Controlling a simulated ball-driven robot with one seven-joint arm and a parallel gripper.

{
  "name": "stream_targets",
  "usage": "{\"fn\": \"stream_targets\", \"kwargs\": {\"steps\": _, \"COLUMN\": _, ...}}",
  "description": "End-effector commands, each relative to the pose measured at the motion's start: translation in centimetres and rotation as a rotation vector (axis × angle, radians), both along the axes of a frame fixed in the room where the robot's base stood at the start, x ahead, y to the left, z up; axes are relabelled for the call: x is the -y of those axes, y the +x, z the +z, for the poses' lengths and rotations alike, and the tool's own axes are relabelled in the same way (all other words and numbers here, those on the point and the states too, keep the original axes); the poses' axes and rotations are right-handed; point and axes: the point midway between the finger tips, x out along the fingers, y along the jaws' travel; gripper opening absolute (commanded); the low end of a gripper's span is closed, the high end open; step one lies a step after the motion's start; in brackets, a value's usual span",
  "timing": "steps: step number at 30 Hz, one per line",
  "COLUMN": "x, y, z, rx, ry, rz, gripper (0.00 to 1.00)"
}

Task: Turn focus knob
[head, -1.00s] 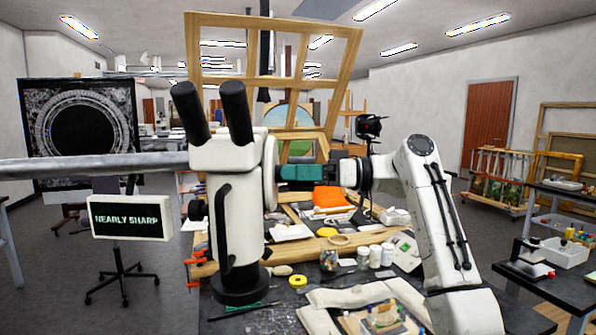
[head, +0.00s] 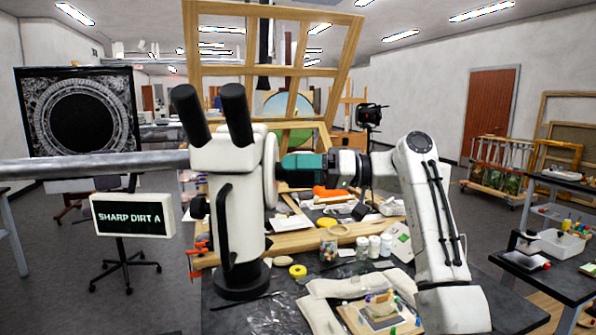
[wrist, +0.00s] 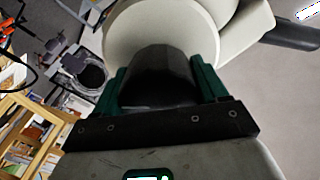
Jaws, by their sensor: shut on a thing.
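The white microscope (head: 232,205) stands upright at the left of the workbench, with two black eyepieces (head: 218,112). Its focus knob has a large pale disc (head: 270,172) facing my arm, and a dark grip (wrist: 160,75) shows in the wrist view. My gripper (head: 290,167), with green fingers, is shut on the focus knob from the right; in the wrist view the fingers (wrist: 160,85) sit on both sides of the dark grip.
A wooden frame (head: 345,62) stands behind the microscope. The bench holds jars (head: 374,246), a yellow tape roll (head: 298,271) and a padded cradle with a small piece (head: 381,312). A grey horizontal bar (head: 80,170) reaches the microscope from the left.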

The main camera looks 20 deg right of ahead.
Motion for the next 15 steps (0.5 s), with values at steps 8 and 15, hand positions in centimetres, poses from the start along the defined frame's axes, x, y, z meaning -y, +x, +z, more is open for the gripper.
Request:
{"fn": "stream_targets", "kwargs": {"steps": 8, "x": 0.10, "y": 0.02, "z": 0.09, "rx": 0.003, "ry": 0.001, "rz": -0.003, "gripper": 0.85}}
{"fn": "stream_targets", "kwargs": {"steps": 15, "x": 0.06, "y": 0.01, "z": 0.04, "rx": 0.001, "ry": 0.000, "rz": -0.001, "gripper": 0.97}}
